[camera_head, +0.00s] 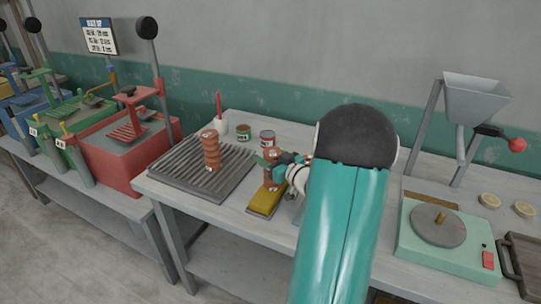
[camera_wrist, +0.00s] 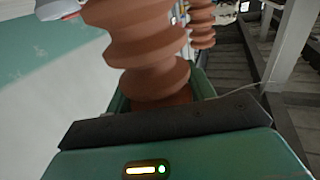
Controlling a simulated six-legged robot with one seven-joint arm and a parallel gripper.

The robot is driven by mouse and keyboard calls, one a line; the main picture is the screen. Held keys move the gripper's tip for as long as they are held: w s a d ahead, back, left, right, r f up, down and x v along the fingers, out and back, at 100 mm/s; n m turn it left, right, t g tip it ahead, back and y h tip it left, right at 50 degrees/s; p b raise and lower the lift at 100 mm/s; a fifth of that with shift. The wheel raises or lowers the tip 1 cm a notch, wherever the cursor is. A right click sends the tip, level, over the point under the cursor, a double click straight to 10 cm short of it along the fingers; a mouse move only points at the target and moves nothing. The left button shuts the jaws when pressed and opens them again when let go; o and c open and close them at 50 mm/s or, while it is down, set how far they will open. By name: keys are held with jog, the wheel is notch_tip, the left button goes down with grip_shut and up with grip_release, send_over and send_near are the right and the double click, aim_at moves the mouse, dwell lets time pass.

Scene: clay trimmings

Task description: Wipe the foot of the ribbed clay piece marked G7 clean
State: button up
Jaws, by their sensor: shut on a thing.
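My gripper (camera_head: 271,161) is shut on a ribbed orange-brown clay piece (camera_head: 271,180), which also fills the middle of the wrist view (camera_wrist: 147,45). In the head view this piece is roughly upright, with its lower end at the back part of a yellow sponge (camera_head: 262,204). I cannot tell whether its foot touches the sponge. A second ribbed clay piece (camera_head: 210,150) stands upright on a grey slatted rack (camera_head: 180,178) to the left, and shows behind the held one in the wrist view (camera_wrist: 202,27). The small marks on the pieces are too small to read.
A pale green machine with a grey wheel (camera_head: 437,226) is at the right. Coloured presses (camera_head: 130,150) stand on a bench at the left.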

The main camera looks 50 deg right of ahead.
jog(key=shift+s+a, duration=0.95)
jog(key=shift+a, duration=2.15)
jog(key=shift+w+d, duration=0.4)
jog(key=shift+d, duration=0.9)
jog(key=shift+w+d, duration=0.35)
jog(key=shift+d, duration=0.9)
jog(key=shift+w+d, duration=0.4)
jog(key=shift+d, duration=0.9)
jog(key=shift+r, duration=0.1)
jog(key=shift+r, duration=3.45)
